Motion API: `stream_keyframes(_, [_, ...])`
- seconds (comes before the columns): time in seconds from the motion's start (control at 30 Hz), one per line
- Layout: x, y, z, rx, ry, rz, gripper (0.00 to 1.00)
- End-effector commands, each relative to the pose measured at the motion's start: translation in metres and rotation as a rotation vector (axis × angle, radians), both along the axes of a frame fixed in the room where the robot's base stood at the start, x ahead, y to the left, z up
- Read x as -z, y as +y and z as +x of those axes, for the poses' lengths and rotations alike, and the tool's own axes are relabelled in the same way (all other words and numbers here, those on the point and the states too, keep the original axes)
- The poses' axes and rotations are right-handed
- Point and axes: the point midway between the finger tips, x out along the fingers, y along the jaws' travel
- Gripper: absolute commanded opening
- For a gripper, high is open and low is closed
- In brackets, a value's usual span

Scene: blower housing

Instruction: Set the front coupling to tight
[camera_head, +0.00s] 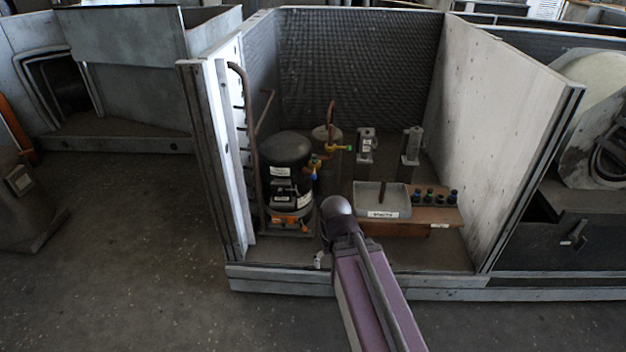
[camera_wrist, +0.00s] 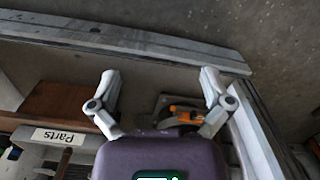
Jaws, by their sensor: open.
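Two brass fittings with coloured ends sit on pipework beside the black compressor (camera_head: 286,150). One fitting (camera_head: 315,163) has green and blue parts close to the compressor. I cannot tell which is the front coupling or how tight either is. My gripper (camera_wrist: 160,76) is open and empty in the wrist view, above the housing floor near its front edge. An orange part at the compressor's base (camera_wrist: 183,113) shows beyond the fingers. My arm largely hides the gripper in the head view.
A tray labelled Parts (camera_head: 382,202) and a wooden block with several dark knobs (camera_head: 436,214) stand right of the compressor. Two grey metal fixtures stand behind them. Side walls (camera_head: 500,130) and a front sill (camera_head: 275,275) bound the bay.

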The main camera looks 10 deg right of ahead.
Motion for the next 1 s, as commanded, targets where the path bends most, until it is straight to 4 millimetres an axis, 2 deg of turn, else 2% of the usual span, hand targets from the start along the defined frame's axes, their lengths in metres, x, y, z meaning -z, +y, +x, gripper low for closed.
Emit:
stream_keyframes(0.03, [0.000,0.000,0.000,0.000,0.000,-0.001,0.79])
stream_keyframes(0.3, [0.003,-0.001,0.011,-0.012,0.003,-0.054,0.00])
stream_keyframes(0.47, [0.006,-0.003,0.029,-0.030,0.004,-0.149,0.00])
stream_keyframes(0.67, [0.005,-0.005,0.062,-0.060,-0.003,-0.328,0.00])
stream_keyframes(1.0, [-0.011,0.006,0.123,-0.109,-0.050,-0.661,0.00])
